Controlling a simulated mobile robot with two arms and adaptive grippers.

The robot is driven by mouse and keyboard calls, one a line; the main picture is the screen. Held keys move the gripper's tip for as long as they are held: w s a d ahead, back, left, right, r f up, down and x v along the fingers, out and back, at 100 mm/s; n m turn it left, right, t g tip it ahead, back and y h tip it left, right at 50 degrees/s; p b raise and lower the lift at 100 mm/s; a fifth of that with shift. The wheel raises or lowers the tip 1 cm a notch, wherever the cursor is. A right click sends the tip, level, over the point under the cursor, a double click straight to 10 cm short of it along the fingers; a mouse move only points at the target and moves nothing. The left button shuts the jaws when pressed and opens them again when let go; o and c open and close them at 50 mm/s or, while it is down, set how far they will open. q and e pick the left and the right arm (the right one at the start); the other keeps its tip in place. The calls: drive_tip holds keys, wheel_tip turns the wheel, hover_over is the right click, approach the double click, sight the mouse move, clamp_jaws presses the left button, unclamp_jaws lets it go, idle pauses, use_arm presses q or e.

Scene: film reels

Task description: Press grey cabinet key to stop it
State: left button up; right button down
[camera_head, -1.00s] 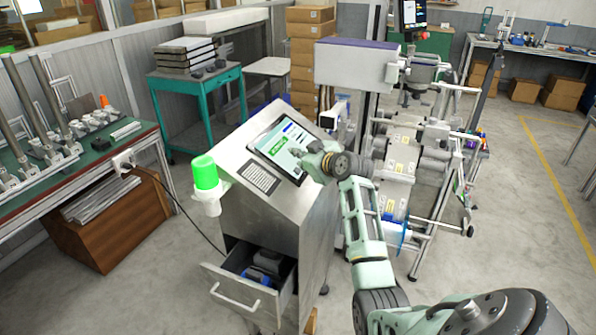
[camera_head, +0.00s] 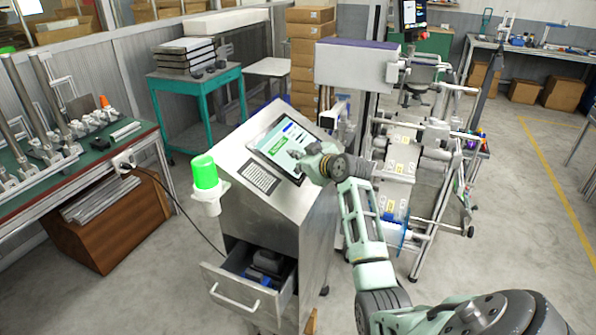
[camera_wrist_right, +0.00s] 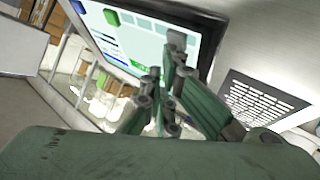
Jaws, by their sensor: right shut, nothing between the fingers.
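The grey metal cabinet (camera_head: 285,215) stands in the middle of the head view, with a sloped top. My left gripper is not in view.
A green lamp (camera_head: 205,172) sits on the cabinet's left side. An open drawer (camera_head: 245,290) juts out at its front. A roller machine (camera_head: 405,155) stands close on the right. A green-topped bench (camera_head: 85,165) is at the left. Floor at far right is clear.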

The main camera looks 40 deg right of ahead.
drive_tip(key=shift+w+a+f+b, duration=0.1)
drive_tip(key=shift+w+f+b, duration=0.15)
drive_tip(key=shift+f, duration=0.2)
idle(0.3)
drive_tip(key=shift+r, duration=0.1)
drive_tip(key=shift+s+d+r+p, duration=0.2)
drive_tip(key=shift+s+r+p, duration=0.25)
drive_tip(key=shift+r+p, duration=0.25)
drive_tip(key=shift+s+d+r+p, duration=0.1)
drive_tip(key=shift+r+p, duration=0.25)
drive_tip(key=shift+r, duration=0.05)
drive_tip(key=r+p, duration=0.1)
drive_tip(key=s+r+p, duration=0.1)
drive_tip(key=s+d+r, duration=0.1)
drive_tip(key=shift+r+p, duration=0.3)
drive_tip(key=shift+p, duration=0.1)
drive_tip(key=shift+f, duration=0.15)
idle(0.5)
